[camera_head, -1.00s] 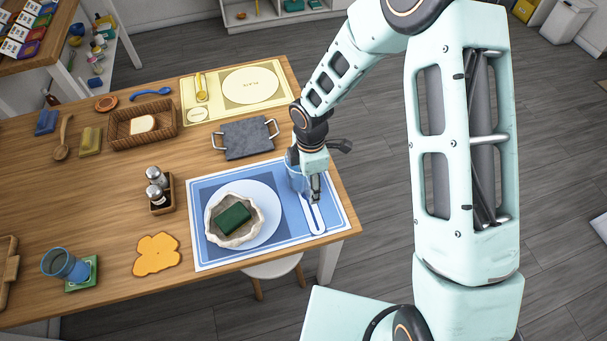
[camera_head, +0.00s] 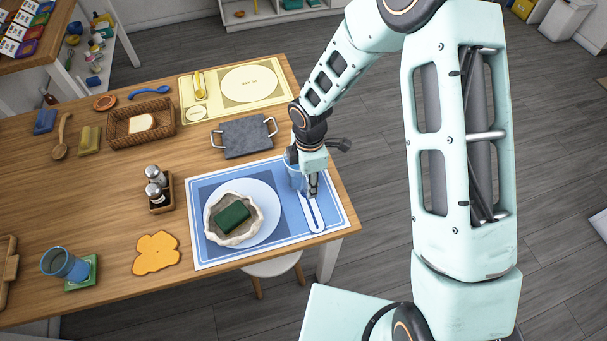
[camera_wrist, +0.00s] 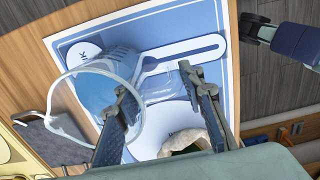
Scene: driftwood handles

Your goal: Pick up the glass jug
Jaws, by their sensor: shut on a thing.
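The glass jug (camera_head: 294,177) is clear and bluish, and stands at the right part of the blue placemat (camera_head: 216,261), partly hidden by my wrist. In the wrist view the jug (camera_wrist: 92,92) shows its round rim and a spout toward the lower left. My gripper (camera_head: 314,194) is down beside the jug's right side. In the wrist view my gripper (camera_wrist: 160,98) has one finger overlapping the rim and the other to the right of the jug, with clear glass between them. It is shut on the jug; the exact contact is hard to see. I cannot tell any gap under the jug.
A plate with a bowl (camera_head: 218,240) holding a green sponge-like block (camera_head: 233,216) is left of the jug. A grey tray (camera_head: 247,138) with metal handles lies behind. The table edge is close on the right.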

